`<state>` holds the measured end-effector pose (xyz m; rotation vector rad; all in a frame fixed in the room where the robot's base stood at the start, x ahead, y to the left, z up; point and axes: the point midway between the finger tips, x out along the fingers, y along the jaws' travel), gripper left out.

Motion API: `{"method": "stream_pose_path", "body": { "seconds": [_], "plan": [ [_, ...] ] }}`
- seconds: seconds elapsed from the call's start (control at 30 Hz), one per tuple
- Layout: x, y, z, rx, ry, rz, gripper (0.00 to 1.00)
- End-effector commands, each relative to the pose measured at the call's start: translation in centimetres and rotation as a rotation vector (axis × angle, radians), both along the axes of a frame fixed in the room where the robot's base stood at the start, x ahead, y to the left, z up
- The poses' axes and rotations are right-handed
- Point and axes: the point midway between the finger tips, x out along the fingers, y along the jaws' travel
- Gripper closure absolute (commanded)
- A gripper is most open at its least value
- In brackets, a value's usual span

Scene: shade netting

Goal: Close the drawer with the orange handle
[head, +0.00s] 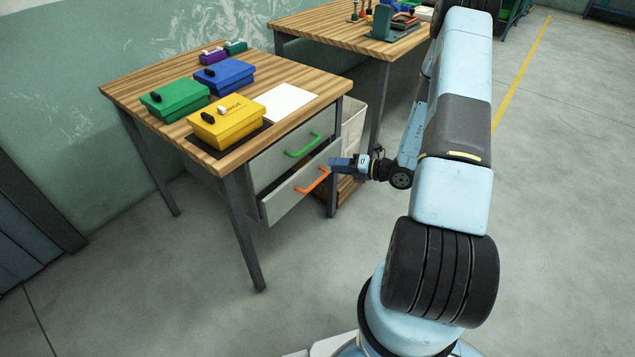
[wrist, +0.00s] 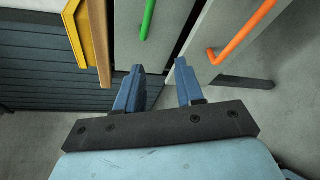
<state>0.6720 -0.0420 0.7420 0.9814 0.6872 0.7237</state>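The drawer with the orange handle (head: 312,181) is the lower of two under the wooden table. Its front (head: 285,202) stands out from the frame, with a dark gap above it, so it is partly open. The upper drawer with the green handle (head: 302,146) looks shut. My gripper (head: 335,164) is near the right end of the drawer fronts, close to the orange handle. In the wrist view my gripper (wrist: 160,80) has its two blue fingers apart with nothing between them. The orange handle (wrist: 243,36) shows there to the upper right of the fingers, apart from them.
On the table (head: 128,88) sit green (head: 173,99), blue (head: 225,77) and yellow (head: 228,122) boxes and a white sheet (head: 286,102). A table leg (head: 243,235) stands left of the drawers. A second table (head: 330,28) is behind. The floor in front is clear.

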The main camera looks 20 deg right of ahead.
Motion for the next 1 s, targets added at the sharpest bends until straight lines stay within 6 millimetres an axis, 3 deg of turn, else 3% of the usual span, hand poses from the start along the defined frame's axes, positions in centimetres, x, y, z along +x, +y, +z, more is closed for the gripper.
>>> {"method": "stream_pose_path", "body": {
  "seconds": [0.03, 0.2, 0.4, 0.67, 1.0],
  "plan": [
    [-0.2, -0.5, -1.9, 0.041, 0.048, -0.055, 0.63],
    [-0.7, -2.2, -7.1, 0.159, 0.180, -0.223, 0.63],
    [-1.5, -3.3, -11.0, 0.245, 0.274, -0.351, 0.63],
    [-1.0, -3.2, -12.3, 0.271, 0.302, -0.389, 0.63],
    [3.2, 0.0, -13.3, 0.270, 0.300, -0.385, 0.63]
  ]
}}
